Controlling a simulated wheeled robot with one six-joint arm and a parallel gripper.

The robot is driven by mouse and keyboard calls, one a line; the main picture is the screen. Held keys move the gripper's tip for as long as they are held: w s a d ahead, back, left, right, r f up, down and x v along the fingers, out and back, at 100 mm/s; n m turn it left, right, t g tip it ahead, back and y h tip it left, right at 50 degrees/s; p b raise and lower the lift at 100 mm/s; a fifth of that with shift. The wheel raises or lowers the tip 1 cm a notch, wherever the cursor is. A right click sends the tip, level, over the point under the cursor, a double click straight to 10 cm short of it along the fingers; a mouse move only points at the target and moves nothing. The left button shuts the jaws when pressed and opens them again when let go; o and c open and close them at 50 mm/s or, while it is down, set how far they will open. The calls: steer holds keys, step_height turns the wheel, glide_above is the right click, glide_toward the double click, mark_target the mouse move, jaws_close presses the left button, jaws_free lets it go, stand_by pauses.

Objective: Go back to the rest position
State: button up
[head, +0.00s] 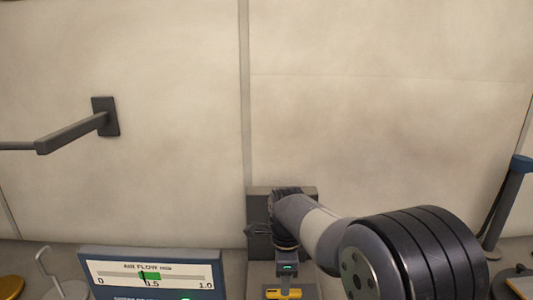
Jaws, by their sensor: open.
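My arm comes in from the lower right and reaches to the lower middle of the head view. My gripper (286,279) hangs at its end, small and partly cut off by the bottom edge, with a small green light on its body. The gripper is open. Its fingertips are hard to make out, and I see nothing held. A yellow item (272,294) shows just below it at the bottom edge; I cannot tell whether they touch. A grey upright panel (257,203) stands behind the wrist.
An air flow gauge panel (150,260) stands at lower left. Beyond it are a gold disc (10,287) and a metal hook stand (52,272). A grey bar (75,132) juts from the wall. A blue-topped post (508,200) stands at right. The upper middle is clear.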

step_height(320, 180, down, 4)
steer(key=shift+r, duration=0.1)
stand_by(0.6)
